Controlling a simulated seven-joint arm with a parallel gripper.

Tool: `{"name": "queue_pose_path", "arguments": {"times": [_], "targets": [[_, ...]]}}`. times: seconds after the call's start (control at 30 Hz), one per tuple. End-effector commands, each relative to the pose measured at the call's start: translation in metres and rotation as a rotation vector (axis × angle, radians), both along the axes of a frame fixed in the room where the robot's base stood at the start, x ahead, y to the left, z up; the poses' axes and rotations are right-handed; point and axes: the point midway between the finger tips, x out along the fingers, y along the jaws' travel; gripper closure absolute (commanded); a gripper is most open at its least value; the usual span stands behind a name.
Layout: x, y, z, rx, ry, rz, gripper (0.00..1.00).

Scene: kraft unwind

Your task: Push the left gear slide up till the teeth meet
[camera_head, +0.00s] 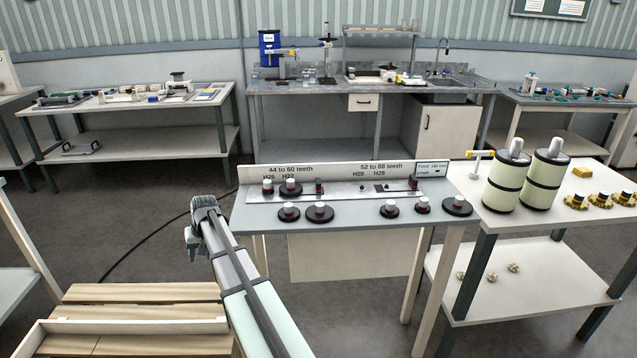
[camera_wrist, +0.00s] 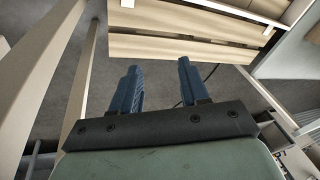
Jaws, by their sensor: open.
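The gear bench (camera_head: 350,225) stands in the middle, with an upright back panel labelled "44 to 60 teeth" on the left and "52 to 68 teeth" on the right. On its left rail, a gear with a red hub (camera_head: 291,187) sits beside a pale-topped post (camera_head: 268,187). A small dark red block (camera_head: 319,187), perhaps the left slide, is right of them; I cannot tell for sure. My gripper (camera_head: 192,245) hangs left of the bench, apart from it. In the wrist view my gripper (camera_wrist: 160,88) shows two blue fingers apart, with nothing between them.
Several loose gears (camera_head: 319,212) lie along the bench front. A wooden pallet (camera_head: 140,310) is on the floor below my arm. Two cream rolls (camera_head: 507,180) stand on the right table. A cable crosses the floor behind my gripper.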

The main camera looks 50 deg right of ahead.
Motion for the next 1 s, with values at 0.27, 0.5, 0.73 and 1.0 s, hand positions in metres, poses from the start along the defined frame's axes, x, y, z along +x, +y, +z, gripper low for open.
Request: {"name": "queue_pose_path", "arguments": {"times": [0.27,0.5,0.73,1.0], "targets": [[0.035,-0.065,0.121,-0.022,-0.129,-0.063,0.55],[-0.014,-0.187,0.185,-0.113,-0.133,-0.186,0.55],[-0.089,-0.295,0.226,-0.204,-0.094,-0.313,0.55],[-0.162,-0.369,0.26,-0.271,-0.049,-0.417,0.55]]}}
